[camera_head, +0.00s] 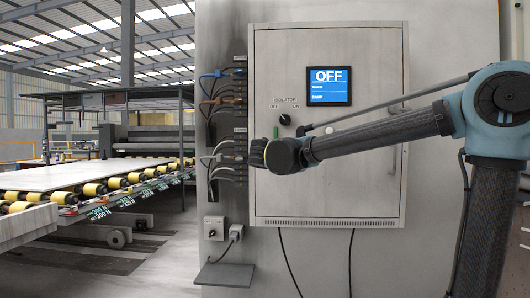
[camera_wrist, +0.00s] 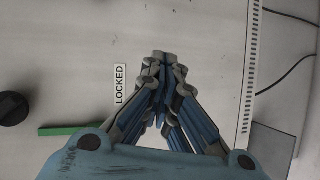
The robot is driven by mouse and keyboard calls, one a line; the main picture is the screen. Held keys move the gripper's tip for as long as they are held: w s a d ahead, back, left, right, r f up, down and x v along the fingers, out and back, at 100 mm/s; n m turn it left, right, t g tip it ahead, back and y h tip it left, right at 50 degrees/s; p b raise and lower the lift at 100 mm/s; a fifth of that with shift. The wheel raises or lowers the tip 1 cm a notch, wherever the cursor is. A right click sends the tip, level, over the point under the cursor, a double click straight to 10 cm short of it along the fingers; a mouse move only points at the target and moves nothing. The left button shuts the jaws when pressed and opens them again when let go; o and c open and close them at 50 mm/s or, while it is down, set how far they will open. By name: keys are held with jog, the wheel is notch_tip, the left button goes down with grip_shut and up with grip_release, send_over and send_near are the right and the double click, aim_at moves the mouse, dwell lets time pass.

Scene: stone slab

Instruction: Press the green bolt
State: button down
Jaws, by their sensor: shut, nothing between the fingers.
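The green bolt is a slim bar on the cabinet door; in the wrist view (camera_wrist: 72,130) it lies at the lower left, its right end partly behind my gripper's body. In the head view the green bolt (camera_head: 276,132) is a small upright strip below and left of the black isolator knob. My gripper (camera_wrist: 160,60) is shut and empty, its fingertips in front of the door, to the right of the bolt and the "LOCKED" label (camera_wrist: 121,85) in the wrist view. In the head view my gripper (camera_head: 252,154) is at the door's left edge, below the bolt. Contact with the door cannot be told.
The grey cabinet (camera_head: 330,190) has a blue screen (camera_head: 329,86) reading "OFF" and a black knob (camera_head: 285,119). Cables (camera_head: 218,150) plug into sockets left of the door. A switch box (camera_head: 214,228) and small shelf (camera_head: 224,275) are below. A roller conveyor (camera_head: 110,187) stands far left.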

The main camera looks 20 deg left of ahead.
jog(key=s+a+r+n+t+y, duration=0.1)
jog(key=s+a+r, duration=0.2)
jog(key=a, duration=0.6)
jog(key=s+a+r+n+t+y, duration=0.2)
jog(key=s+a, duration=0.3)
jog(key=a, duration=0.3)
jog(key=shift+a+r+y, duration=0.3)
jog(key=shift+a+r, duration=0.1)
jog(key=shift+r, duration=0.4)
jog(key=w+d, duration=0.4)
jog(key=w, duration=0.6)
jog(key=shift+w, duration=0.4)
